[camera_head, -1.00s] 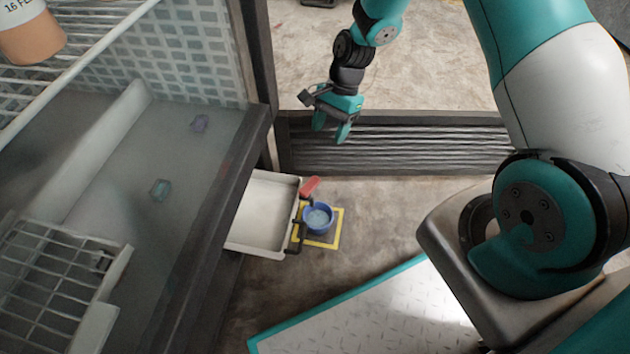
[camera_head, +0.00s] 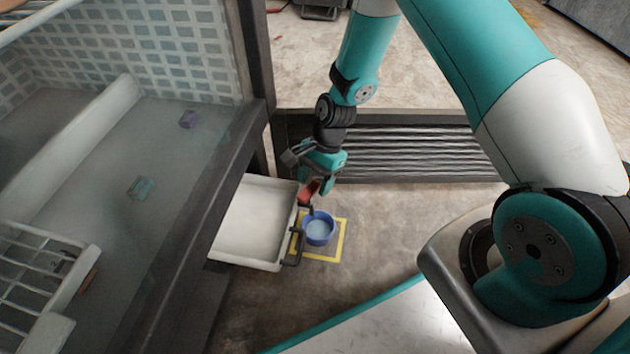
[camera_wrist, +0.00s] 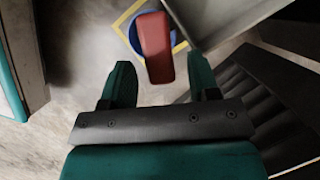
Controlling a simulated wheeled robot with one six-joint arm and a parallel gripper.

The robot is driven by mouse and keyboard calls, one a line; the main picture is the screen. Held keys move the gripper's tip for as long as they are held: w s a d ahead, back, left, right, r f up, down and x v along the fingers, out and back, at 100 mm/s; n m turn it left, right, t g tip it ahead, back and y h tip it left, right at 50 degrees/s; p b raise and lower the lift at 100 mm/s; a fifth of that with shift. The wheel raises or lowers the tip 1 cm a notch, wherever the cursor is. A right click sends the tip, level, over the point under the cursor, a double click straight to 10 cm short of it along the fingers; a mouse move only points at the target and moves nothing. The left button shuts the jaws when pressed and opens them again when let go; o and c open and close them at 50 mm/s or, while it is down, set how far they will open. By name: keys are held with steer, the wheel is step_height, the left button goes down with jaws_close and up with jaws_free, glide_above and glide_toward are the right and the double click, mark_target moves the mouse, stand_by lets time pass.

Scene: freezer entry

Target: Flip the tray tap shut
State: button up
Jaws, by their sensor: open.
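The tray (camera_head: 250,222) is white and shallow, set under the front edge of the freezer. Its tap has a red lever (camera_head: 309,191) at the tray's right side; in the wrist view the lever (camera_wrist: 156,46) points toward me, between and just beyond the fingertips. A blue bowl (camera_head: 319,229) with pale contents stands on the floor beside the tray, partly hidden behind the lever in the wrist view. Contact cannot be told.
A yellow square outline (camera_head: 341,241) marks the floor around the bowl. A dark ribbed grille (camera_head: 415,152) lies behind my gripper. The freezer's dark edge (camera_head: 215,165) rises to the left. The floor (camera_head: 400,215) right of the bowl is clear.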

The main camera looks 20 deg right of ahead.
steer(key=c, duration=0.9)
steer(key=shift+w+a+r+n+g+p, duration=0.15)
steer(key=shift+r+n+g+p, duration=0.35)
steer(key=shift+p, duration=0.75)
steer(key=shift+w+f+n+p, duration=0.1)
steer(key=shift+n+p, duration=0.5)
steer(key=shift+p, duration=0.1)
steer(key=shift+w+a+f+n+h+p, duration=0.15)
steer(key=shift+n+h+p, duration=0.15)
steer(key=shift+n+p, duration=0.25)
steer(key=shift+w+a+r+n+h+p, duration=0.1)
steer(key=shift+n+h+p, duration=0.2)
steer(key=shift+n+p, duration=0.25)
steer(key=shift+w+a+f+n+g, duration=0.15)
steer(key=shift+f+n+g, duration=0.25)
steer(key=shift+n, duration=0.2)
steer(key=o, duration=0.9)
